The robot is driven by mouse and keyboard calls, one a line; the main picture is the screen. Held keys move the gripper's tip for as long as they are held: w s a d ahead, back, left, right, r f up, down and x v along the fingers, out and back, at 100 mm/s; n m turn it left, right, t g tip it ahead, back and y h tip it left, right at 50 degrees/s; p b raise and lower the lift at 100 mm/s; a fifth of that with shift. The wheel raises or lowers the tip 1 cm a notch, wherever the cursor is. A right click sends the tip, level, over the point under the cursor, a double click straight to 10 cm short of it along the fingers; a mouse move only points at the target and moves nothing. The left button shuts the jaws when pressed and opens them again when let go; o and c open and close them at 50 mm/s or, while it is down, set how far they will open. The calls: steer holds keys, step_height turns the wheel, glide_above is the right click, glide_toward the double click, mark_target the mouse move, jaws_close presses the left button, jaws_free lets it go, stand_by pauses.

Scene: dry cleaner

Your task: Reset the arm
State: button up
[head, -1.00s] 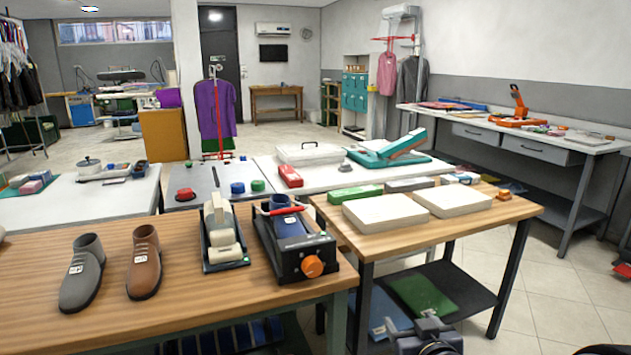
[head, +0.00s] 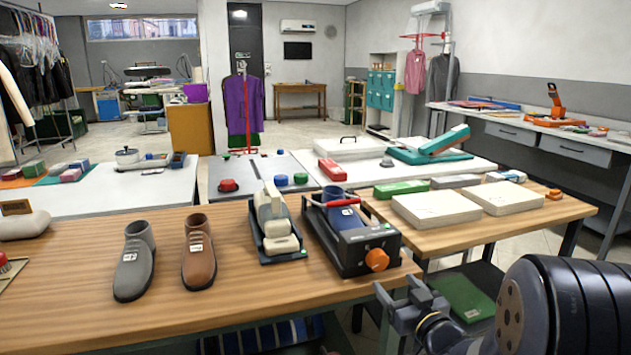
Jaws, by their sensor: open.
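My gripper (head: 398,300) shows at the lower right of the head view, with its arm coming in from the right edge. Its jaws are open and hold nothing. It is in front of the wooden table (head: 90,310), near that table's front right corner. It appears apart from the table and from the things on it.
A black device with an orange knob (head: 377,259) stands near the table's right end. A cream machine (head: 275,225), a brown shoe (head: 198,250) and a grey shoe (head: 135,262) stand to its left. A second wooden table (head: 480,236) holds two pale slabs. Tiled floor is free farther back.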

mark_target(381, 265)
steer(key=x, duration=0.8)
steer(key=shift+w+d, duration=0.1)
steer(key=shift+d, duration=0.05)
steer(key=shift+w+f+n+b, duration=0.1)
steer(key=shift+f+n+b, duration=0.25)
steer(key=shift+b, duration=0.55)
steer(key=n+b, duration=0.5)
steer(key=n, duration=0.1)
steer(key=shift+d+r+b, duration=0.1)
steer(key=shift+r+b, duration=0.05)
steer(key=shift+b, duration=0.25)
steer(key=n+b, duration=0.3)
steer(key=n, duration=0.1)
steer(key=shift+r+n+b, duration=0.2)
steer(key=shift+n+b, duration=0.85)
steer(key=shift+n, duration=0.7)
